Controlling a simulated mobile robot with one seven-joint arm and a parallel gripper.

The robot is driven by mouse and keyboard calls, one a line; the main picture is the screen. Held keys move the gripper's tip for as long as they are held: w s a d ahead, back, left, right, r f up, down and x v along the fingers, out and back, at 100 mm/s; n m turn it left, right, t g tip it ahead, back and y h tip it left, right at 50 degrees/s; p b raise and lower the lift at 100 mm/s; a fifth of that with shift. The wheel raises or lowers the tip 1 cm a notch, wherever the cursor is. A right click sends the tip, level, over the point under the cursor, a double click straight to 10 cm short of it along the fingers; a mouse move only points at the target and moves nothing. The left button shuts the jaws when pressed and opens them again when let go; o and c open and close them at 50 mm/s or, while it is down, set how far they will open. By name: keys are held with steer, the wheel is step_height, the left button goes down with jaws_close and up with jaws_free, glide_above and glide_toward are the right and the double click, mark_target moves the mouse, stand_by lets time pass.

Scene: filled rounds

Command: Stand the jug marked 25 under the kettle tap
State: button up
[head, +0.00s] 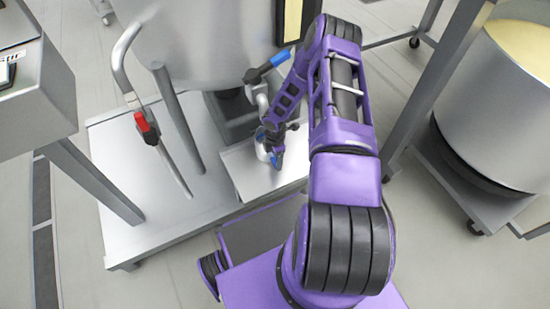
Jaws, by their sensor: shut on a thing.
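The kettle (200,45) is a large steel vessel at the top centre. Its tap, with a blue lever (266,67) and a curved steel spout (261,97), sticks out low on its front. My gripper (273,150) is below the tap, over a raised steel plate. It is shut on a small shiny jug (262,146), mostly hidden behind the fingers and wrist. The jug looks close to below the spout. I cannot tell whether it touches the plate, or exactly how it lines up with the spout. No number on it is readable.
The raised plate (240,178) sits on a wider steel platform (125,215). A pipe with a red handle (147,130) stands left of the tap. A steel control box (50,95) is at far left, and a large drum (490,105) on a wheeled base at right.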

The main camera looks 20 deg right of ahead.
stand_by(0.4)
steer(key=o, duration=1.5)
steer(key=shift+f, duration=0.1)
steer(key=shift+r+p, duration=0.95)
steer(key=shift+r, duration=0.85)
